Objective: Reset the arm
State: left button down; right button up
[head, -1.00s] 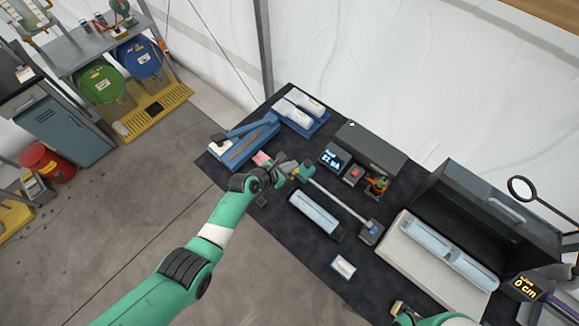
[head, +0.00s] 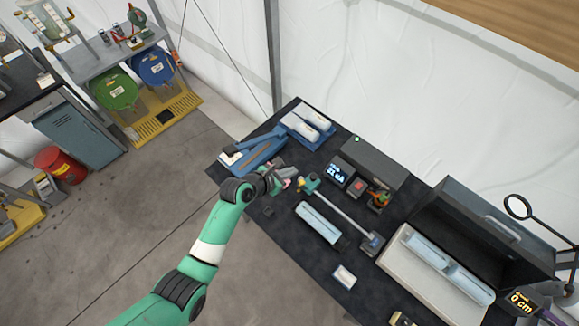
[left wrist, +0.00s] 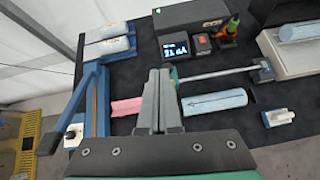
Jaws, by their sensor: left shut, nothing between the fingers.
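My left gripper (head: 278,176) is at the end of the green arm, above the left part of the dark table (head: 345,291) in the head view. In the left wrist view its fingers (left wrist: 160,85) are together with nothing between them. A pink strip (left wrist: 127,106) lies on the table just left of the fingers there. A rod with a block at one end (head: 345,210) lies to the right of the gripper. My right gripper is not in view.
A blue lever device (head: 252,152) stands left of the gripper. A display box (head: 340,172), a pale blue cylinder (head: 318,223) and an open black case (head: 485,220) are to the right. Drums (head: 115,92) stand at the upper left. The floor in front of the table is clear.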

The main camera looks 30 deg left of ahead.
pick_arm(q)
jog(key=shift+r, duration=0.85)
jog(key=w+d+r+m+t, duration=0.15)
jog(key=r+m+t, duration=0.3)
jog(key=r, duration=1.55)
jog(key=w+d+r+m+t, duration=0.1)
jog(key=w+r+m+t, duration=0.3)
jog(key=r, duration=1.5)
jog(key=s+a+r+m+t+y, duration=0.1)
jog(key=s+a+r+m+t, duration=0.2)
jog(key=s+r+m+t, duration=0.6)
jog(key=s+r+m, duration=1.2)
jog(key=r+m, duration=0.2)
jog(key=shift+a, duration=0.2)
